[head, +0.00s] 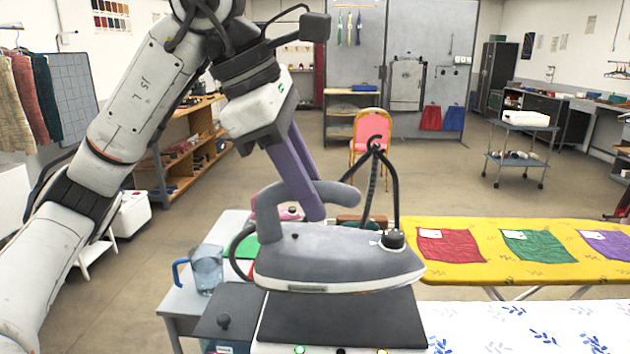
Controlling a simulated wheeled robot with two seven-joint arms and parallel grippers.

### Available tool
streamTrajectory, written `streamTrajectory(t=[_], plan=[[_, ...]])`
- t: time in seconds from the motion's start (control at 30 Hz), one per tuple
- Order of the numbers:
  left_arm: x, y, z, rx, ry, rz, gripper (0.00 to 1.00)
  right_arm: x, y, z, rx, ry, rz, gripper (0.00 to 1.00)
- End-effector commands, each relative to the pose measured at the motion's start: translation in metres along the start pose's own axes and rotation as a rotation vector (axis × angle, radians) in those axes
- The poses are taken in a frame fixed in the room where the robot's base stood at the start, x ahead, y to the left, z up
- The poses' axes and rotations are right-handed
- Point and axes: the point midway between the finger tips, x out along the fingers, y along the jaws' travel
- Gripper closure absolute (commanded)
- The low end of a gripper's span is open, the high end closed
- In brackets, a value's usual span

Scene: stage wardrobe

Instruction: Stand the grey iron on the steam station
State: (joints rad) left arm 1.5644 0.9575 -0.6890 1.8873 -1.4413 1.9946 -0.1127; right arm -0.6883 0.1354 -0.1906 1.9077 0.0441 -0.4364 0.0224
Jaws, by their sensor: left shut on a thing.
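The grey iron (330,260) is in the middle of the head view, roughly level, its pointed end to the right. My left gripper (312,212) comes down from above, its purple fingers shut on the iron's handle (335,192). The steam station (340,322), with a dark top plate and white front, is below the iron at the bottom of the view. I cannot tell whether the iron's sole touches the plate. The iron hides the plate's far part. My right gripper is not in view.
A blue-handled jug (206,268) stands left of the station on a small grey table (180,300). A yellow ironing board (450,268) with red, green and purple cloths lies to the right. A patterned white cloth (520,325) is in front. A black hose stand rises behind the iron.

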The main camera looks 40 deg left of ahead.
Motion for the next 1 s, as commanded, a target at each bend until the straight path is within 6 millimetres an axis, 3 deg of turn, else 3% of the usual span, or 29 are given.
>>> streamTrajectory(t=[0.57,0.97,1.0], plan=[[0.048,-0.010,-0.020,-0.001,-0.007,0.006,1.00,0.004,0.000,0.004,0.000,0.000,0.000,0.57],[0.053,-0.011,-0.021,0.000,-0.009,0.006,1.00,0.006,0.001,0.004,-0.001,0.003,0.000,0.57],[0.053,-0.011,-0.022,0.000,-0.002,0.001,0.72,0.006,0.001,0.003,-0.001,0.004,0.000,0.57]])
